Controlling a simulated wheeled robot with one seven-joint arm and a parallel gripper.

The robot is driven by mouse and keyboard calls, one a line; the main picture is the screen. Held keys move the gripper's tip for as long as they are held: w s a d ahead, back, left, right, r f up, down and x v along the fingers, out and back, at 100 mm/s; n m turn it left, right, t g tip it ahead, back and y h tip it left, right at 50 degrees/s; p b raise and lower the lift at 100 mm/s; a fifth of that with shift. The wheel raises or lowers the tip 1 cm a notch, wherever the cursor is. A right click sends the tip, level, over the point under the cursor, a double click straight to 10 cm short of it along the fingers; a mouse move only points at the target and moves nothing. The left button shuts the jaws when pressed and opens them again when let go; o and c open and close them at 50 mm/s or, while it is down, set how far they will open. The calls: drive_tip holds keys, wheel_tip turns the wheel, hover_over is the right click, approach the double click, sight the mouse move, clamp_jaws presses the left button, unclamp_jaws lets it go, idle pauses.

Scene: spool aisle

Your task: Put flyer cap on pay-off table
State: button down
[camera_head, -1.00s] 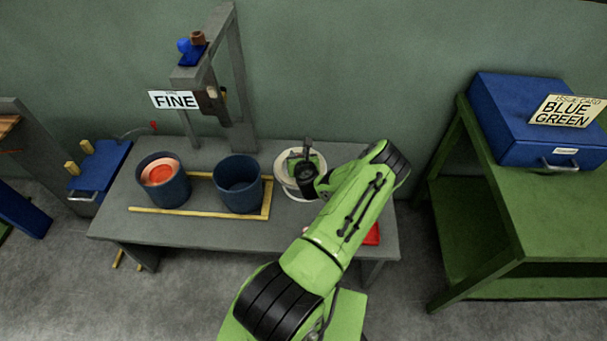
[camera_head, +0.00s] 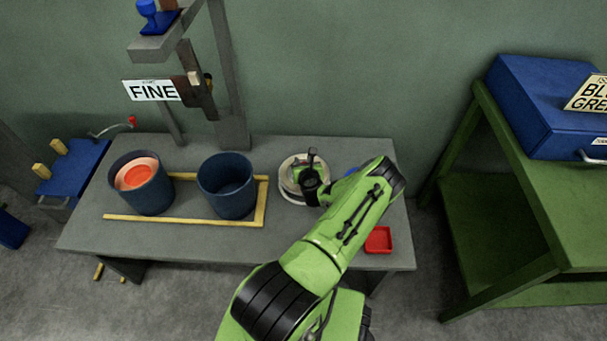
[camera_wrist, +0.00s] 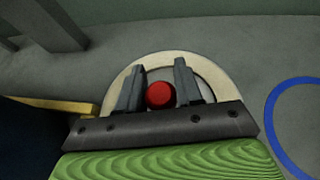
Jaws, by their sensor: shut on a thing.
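The flyer cap looks like a round cream disc (camera_head: 286,188) with a red knob (camera_wrist: 160,95) at its centre. My gripper (camera_wrist: 161,88) is over it with its two grey fingers on either side of the knob, shut on it. In the head view my gripper (camera_head: 310,184) and arm hide the disc's right part. The disc is at the grey table (camera_head: 190,242), right of the dark blue pots; I cannot tell whether it touches the top or hangs just above it.
Two dark blue pots (camera_head: 227,200) stand by a yellow strip frame (camera_head: 185,220); the left pot holds something orange. A blue ring (camera_wrist: 274,105) lies right of the disc. A red tray (camera_head: 379,240) is at the table's right front. A grey post with a FINE sign (camera_head: 152,90) rises behind.

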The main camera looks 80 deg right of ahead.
drive_tip(key=shift+f+b, duration=0.55)
drive_tip(key=shift+f, duration=1.05)
drive_tip(key=shift+f, duration=0.2)
drive_tip(key=c, duration=0.7)
unclamp_jaws()
drive_tip(key=shift+c, duration=0.2)
